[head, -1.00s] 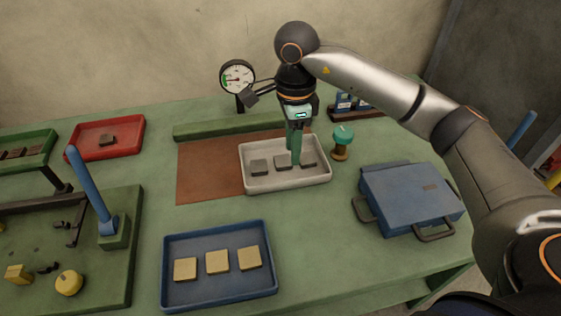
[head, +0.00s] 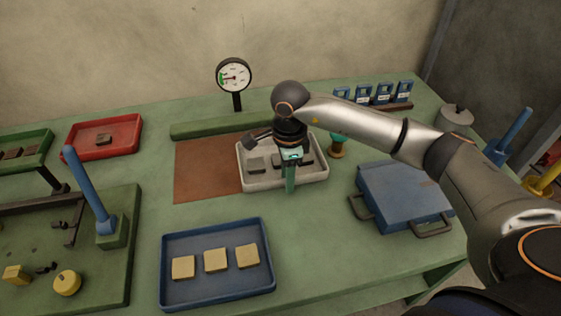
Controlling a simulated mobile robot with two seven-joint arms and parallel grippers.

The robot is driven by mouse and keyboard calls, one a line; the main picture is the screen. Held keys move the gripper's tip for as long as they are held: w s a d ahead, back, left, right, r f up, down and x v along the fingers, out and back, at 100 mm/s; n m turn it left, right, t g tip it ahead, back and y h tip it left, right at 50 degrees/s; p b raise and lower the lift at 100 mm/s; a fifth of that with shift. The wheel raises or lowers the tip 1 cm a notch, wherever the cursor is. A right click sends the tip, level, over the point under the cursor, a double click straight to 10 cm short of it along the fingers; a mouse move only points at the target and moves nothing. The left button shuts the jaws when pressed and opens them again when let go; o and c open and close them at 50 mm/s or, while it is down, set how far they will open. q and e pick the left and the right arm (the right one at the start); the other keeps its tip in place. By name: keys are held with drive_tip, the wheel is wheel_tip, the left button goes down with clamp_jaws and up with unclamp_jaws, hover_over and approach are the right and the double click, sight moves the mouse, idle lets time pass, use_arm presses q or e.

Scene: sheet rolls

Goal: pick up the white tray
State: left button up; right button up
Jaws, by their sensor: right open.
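The white tray (head: 254,184) lies on the green table, its left part over the brown mat. It holds several dark grey square pieces (head: 257,165). My right gripper (head: 291,188) points down at the tray's front wall, right of its middle. Its green fingers overlap the front rim in the head view; whether they touch the rim I cannot tell. The gripper is open, and the wrist hides part of the tray's back and inside. My left gripper is not in view.
A blue tray (head: 216,299) with yellow squares lies in front. A blue case (head: 405,193) stands at right, a green-topped stamp (head: 337,148) just right of the white tray. A dial gauge (head: 233,76) and green bar (head: 205,130) are behind. Bare table lies between the trays.

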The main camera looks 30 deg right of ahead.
clamp_jaws()
drive_tip(key=shift+r, duration=0.1)
idle(1.2)
